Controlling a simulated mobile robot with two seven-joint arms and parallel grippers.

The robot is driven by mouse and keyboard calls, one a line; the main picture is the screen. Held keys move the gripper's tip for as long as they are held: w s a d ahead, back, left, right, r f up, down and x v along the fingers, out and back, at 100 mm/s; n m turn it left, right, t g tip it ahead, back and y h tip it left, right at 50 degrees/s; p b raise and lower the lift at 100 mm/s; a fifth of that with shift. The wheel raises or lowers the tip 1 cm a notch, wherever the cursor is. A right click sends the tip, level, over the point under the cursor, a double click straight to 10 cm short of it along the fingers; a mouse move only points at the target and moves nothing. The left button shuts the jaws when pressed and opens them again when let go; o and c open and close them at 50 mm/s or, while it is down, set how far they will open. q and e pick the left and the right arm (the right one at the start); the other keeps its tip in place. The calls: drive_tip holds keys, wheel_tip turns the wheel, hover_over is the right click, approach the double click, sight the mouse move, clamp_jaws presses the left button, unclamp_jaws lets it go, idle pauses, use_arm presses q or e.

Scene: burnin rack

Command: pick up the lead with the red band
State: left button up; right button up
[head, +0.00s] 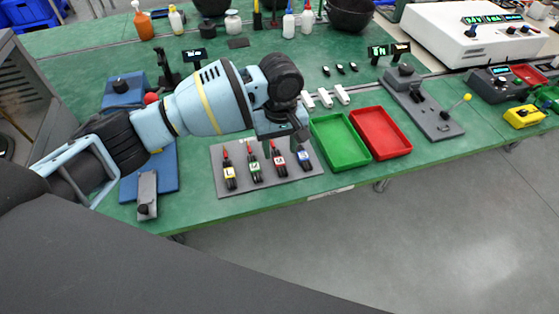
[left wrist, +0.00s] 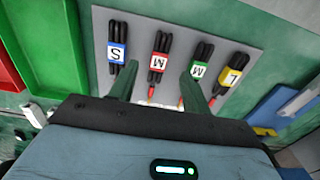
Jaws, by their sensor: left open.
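The lead with the red band (head: 279,160) is a bundled black lead on a grey mat (head: 312,178), between a green-banded lead (head: 254,169) and a blue-banded lead (head: 304,157). A yellow-banded lead (head: 230,176) lies at the left end. In the left wrist view the red-banded lead (left wrist: 159,60) bears an M, as does the green-banded one. My left gripper (head: 290,138) is open and empty near the mat's back edge. In the left wrist view its fingers (left wrist: 160,70) appear on either side of the red-banded lead; the height gap is unclear. My right gripper is out of view.
A green tray (head: 341,162) and a red tray (head: 380,154) sit right of the mat. A blue block with a grey fixture (head: 147,193) stands to its left. White clips (head: 325,98) lie behind the trays. The table's front edge runs close before the mat.

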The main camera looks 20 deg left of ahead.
sight(280, 162)
use_arm(q)
drive_tip(key=shift+f, duration=0.45)
wheel_tip(280, 162, down, 4)
drive_tip(key=shift+w+a+f+b, duration=0.1)
drive_tip(key=shift+b, duration=0.25)
clamp_jaws()
